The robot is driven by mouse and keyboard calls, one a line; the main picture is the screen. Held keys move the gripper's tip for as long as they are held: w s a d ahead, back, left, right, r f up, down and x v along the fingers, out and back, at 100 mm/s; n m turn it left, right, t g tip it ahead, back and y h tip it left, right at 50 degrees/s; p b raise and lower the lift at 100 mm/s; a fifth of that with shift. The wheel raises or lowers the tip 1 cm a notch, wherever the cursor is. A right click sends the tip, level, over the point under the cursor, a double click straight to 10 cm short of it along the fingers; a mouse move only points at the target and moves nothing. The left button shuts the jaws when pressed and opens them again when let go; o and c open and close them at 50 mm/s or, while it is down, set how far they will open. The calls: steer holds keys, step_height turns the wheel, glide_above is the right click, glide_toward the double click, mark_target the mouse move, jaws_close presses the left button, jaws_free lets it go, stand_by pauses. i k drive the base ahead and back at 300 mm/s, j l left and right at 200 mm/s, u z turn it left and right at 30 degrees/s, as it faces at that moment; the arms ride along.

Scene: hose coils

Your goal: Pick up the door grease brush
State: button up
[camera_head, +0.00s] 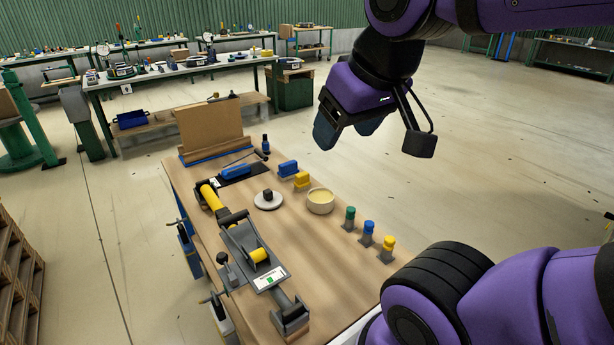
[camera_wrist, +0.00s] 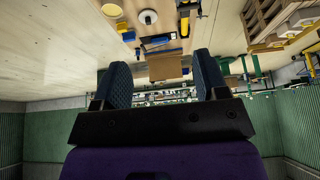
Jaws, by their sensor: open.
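No object in view is clearly recognisable as the door grease brush. A bowl of yellow grease-like paste (camera_head: 320,202) stands mid-table; it also shows in the wrist view (camera_wrist: 112,10). Left of it, a white round dish (camera_head: 268,203) carries a small dark block (camera_head: 267,194). Behind, a blue object (camera_head: 235,171) lies on a black mat, with a thin dark rod (camera_head: 239,158) beside it. Several small grey-based pieces with green (camera_head: 350,213), blue (camera_head: 368,227) and yellow (camera_head: 388,242) tops stand along the right edge. My gripper (camera_head: 346,132) is open and empty, above and beyond the table's right side; its fingers frame the wrist view (camera_wrist: 161,72).
A grey clamp fixture with a yellow roller (camera_head: 259,255) fills the table's left front. A yellow tube (camera_head: 211,196) lies behind it. A cardboard panel (camera_head: 209,125) stands at the far end. Blue (camera_head: 288,167) and yellow (camera_head: 301,179) blocks sit near the right edge. Floor to the right is clear.

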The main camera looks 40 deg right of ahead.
mark_target(302, 182)
steer(key=k+z, duration=0.1)
steer(key=z, duration=0.3)
steer(key=l+z, duration=0.1)
steer(key=z, duration=0.3)
steer(key=k+l+z, duration=0.1)
steer(key=z, duration=0.3)
steer(key=j+z, duration=0.1)
steer(key=z, duration=0.3)
steer(key=j+z, duration=0.15)
steer(key=z, duration=0.3)
steer(key=i+j+z, duration=0.1)
steer(key=z, duration=0.3)
steer(key=l+u, duration=0.15)
steer(key=u, duration=0.2)
steer(key=k+l+u, duration=0.1)
steer(key=u, duration=0.25)
steer(key=i+l+u, duration=0.15)
steer(key=u, duration=0.3)
steer(key=i+l+u, duration=0.1)
steer(key=l+u, duration=0.15)
steer(key=u, duration=0.2)
steer(key=i+l+u, duration=0.15)
steer(key=u, duration=0.15)
steer(key=i+l+u, duration=0.25)
steer(key=l, duration=0.15)
steer(key=l+u, duration=0.3)
